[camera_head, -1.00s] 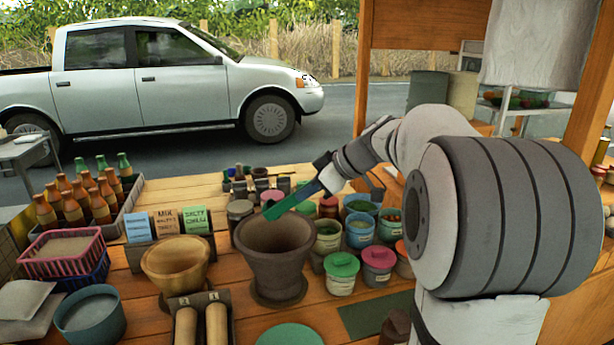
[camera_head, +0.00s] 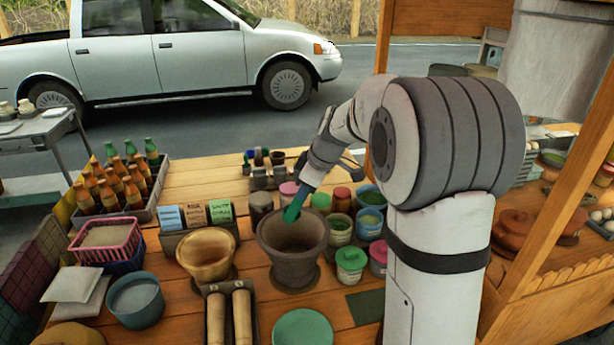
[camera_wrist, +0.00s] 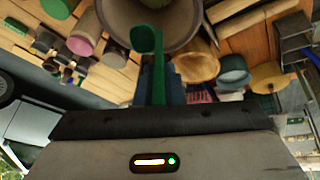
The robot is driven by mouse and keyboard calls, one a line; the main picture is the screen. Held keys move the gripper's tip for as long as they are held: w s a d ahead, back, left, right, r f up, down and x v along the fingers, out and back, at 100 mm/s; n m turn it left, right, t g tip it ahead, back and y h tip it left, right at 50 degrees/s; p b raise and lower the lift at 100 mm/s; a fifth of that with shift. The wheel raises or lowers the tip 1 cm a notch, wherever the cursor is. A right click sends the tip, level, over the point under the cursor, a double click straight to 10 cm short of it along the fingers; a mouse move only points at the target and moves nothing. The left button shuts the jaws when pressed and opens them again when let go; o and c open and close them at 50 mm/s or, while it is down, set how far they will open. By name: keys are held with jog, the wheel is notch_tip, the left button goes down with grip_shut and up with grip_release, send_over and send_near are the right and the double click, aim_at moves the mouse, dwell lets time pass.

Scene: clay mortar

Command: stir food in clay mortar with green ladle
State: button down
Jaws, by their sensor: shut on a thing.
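The clay mortar (camera_head: 293,266) is a dark brown, wide-mouthed pot on the wooden counter, in the middle of the head view. My gripper (camera_head: 305,189) is above its far rim, shut on the green ladle (camera_head: 292,211). The ladle points steeply down, its head at the mortar's mouth. In the wrist view, the ladle (camera_wrist: 146,40) extends from my gripper (camera_wrist: 160,88) and overlaps the mortar (camera_wrist: 192,22). How deep the ladle head sits is hard to tell. No food can be made out in the mortar.
A lighter wooden mortar (camera_head: 207,258) stands close on the left. Lidded jars (camera_head: 350,262) crowd the right side. Sign cards (camera_head: 195,214) and bottles (camera_head: 125,183) are at the left. Two wooden rollers (camera_head: 229,315) and a green disc (camera_head: 302,328) lie in front.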

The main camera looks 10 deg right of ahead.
jog(key=w+a+r+g+h+p, duration=0.1)
jog(key=w+a+g+h+p, duration=0.1)
jog(key=w+a+h+p, duration=0.1)
jog(key=shift+a+r+h+p, duration=0.35)
jog(key=shift+a+h+p, duration=0.15)
jog(key=shift+a+p, duration=0.55)
